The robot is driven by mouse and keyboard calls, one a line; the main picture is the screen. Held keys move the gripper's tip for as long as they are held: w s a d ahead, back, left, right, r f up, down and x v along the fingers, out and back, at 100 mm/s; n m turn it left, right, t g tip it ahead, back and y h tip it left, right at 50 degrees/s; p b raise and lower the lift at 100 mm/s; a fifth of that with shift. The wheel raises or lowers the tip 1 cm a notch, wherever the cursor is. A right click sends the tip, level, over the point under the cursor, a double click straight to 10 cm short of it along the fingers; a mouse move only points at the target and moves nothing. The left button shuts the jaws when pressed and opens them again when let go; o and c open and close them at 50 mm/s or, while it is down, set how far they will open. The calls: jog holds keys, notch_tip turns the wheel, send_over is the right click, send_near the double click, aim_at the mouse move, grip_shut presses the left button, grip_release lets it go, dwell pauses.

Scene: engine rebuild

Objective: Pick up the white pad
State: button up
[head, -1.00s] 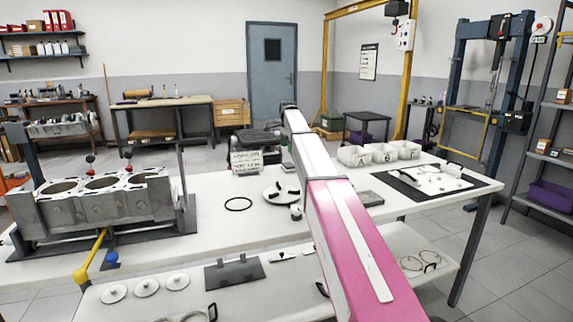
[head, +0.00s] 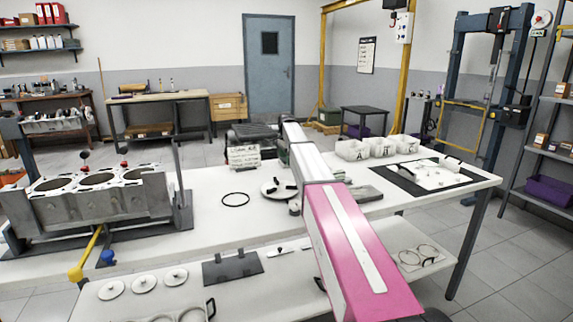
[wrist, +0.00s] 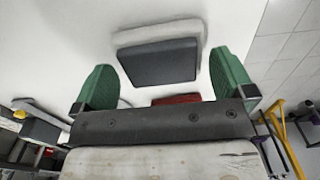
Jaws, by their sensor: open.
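In the wrist view my gripper (wrist: 161,62) is open, its two green fingers well apart. Beyond and between the fingertips is a dark grey block (wrist: 158,64) against a white, rounded-edged slab (wrist: 155,34). The slab may be the white pad, but I cannot tell for sure. No finger visibly touches either one. A red piece (wrist: 176,98) shows partly just above the gripper body. In the head view my pink and white arm reaches over the table, and its end is too small and covered to make out the fingers.
An engine block (head: 95,195) stands at left. A lower shelf (head: 200,295) holds discs and a grey plate.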

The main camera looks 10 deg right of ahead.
jog(key=shift+f, duration=0.85)
jog(key=c, duration=0.6)
jog(key=shift+c, duration=0.2)
notch_tip(320, 180, up, 10)
jog(key=shift+f, duration=0.1)
jog(key=shift+o, duration=0.5)
